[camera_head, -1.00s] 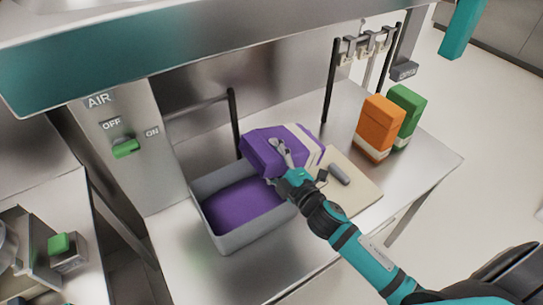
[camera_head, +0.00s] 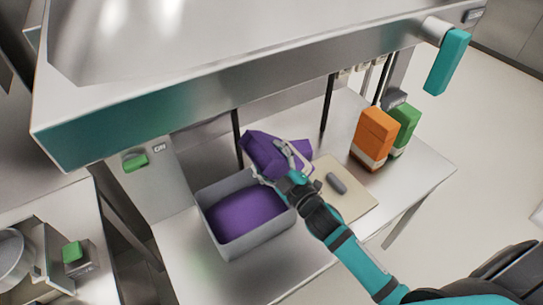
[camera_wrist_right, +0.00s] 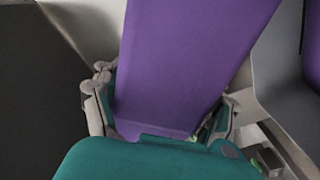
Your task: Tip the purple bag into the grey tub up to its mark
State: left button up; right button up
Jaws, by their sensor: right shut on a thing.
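The purple bag (camera_head: 270,152) is held tilted over the back edge of the grey tub (camera_head: 262,240). It also fills the middle of the right wrist view (camera_wrist_right: 190,60). Purple contents (camera_head: 245,210) lie heaped inside the tub, below its rim at the near side. I cannot make out a mark on the tub. My right gripper (camera_head: 278,168) is shut on the bag, its fingers against the bag's sides in the wrist view (camera_wrist_right: 160,105). The bag's mouth and any falling stream are not clear. My left gripper is not in view.
A steel hood (camera_head: 240,85) overhangs the table's back. A pale board (camera_head: 345,205) with a grey handled item (camera_head: 337,183) lies right of the tub. Orange (camera_head: 375,135) and green (camera_head: 406,125) packs stand farther right. A green switch (camera_head: 134,161) is on the left panel.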

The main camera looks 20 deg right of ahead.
jog(key=shift+a+r+m, duration=0.1)
jog(key=shift+r+m, duration=0.3)
jog(key=shift+r, duration=0.25)
jog(key=shift+s, duration=0.1)
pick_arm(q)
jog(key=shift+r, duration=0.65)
pick_arm(e)
jog(key=shift+f, duration=0.1)
